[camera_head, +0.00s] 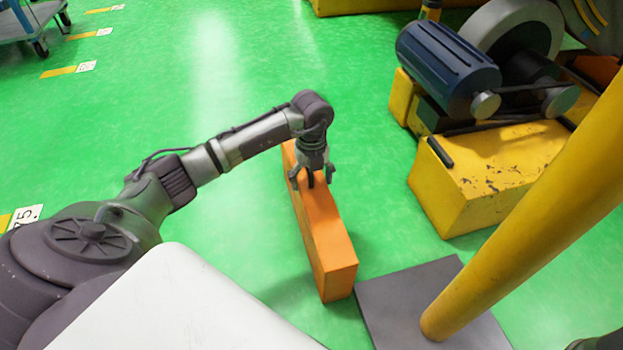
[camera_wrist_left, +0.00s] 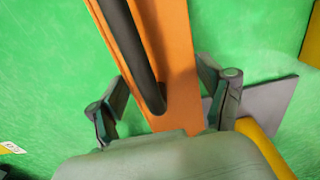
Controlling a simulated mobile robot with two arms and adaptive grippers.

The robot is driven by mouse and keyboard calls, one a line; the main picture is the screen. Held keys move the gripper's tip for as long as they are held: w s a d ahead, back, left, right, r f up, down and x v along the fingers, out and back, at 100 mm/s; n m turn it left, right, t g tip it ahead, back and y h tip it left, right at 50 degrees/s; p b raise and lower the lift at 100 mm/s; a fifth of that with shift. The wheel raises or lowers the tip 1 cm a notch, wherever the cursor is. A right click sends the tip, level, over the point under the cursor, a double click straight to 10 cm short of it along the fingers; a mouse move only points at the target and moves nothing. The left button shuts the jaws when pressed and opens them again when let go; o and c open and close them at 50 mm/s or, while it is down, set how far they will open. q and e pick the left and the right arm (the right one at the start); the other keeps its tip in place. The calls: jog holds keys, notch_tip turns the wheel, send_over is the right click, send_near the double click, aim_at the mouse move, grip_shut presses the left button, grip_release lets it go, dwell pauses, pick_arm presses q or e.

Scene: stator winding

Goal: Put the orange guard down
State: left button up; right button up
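The orange guard (camera_head: 325,230) is a long, narrow upright block at the middle of the head view. It appears to stand on the green floor, though a small gap beneath it would be hard to see. It also shows in the left wrist view (camera_wrist_left: 178,60), with a dark bar-like handle (camera_wrist_left: 135,45) along its top. My left gripper (camera_head: 312,182) is right over the guard's top, pointing down. Its two fingers (camera_wrist_left: 165,90) are spread apart, one on each side of the handle, near the guard's side edges.
A grey base plate (camera_head: 385,305) with a thick yellow post (camera_head: 520,210) lies just right of the guard's near end. A yellow machine base (camera_head: 490,165) with a blue motor (camera_head: 447,65) stands to the right. Green floor is clear left of and beyond the guard.

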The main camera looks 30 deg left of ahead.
pick_arm(q)
jog(key=o, duration=0.3)
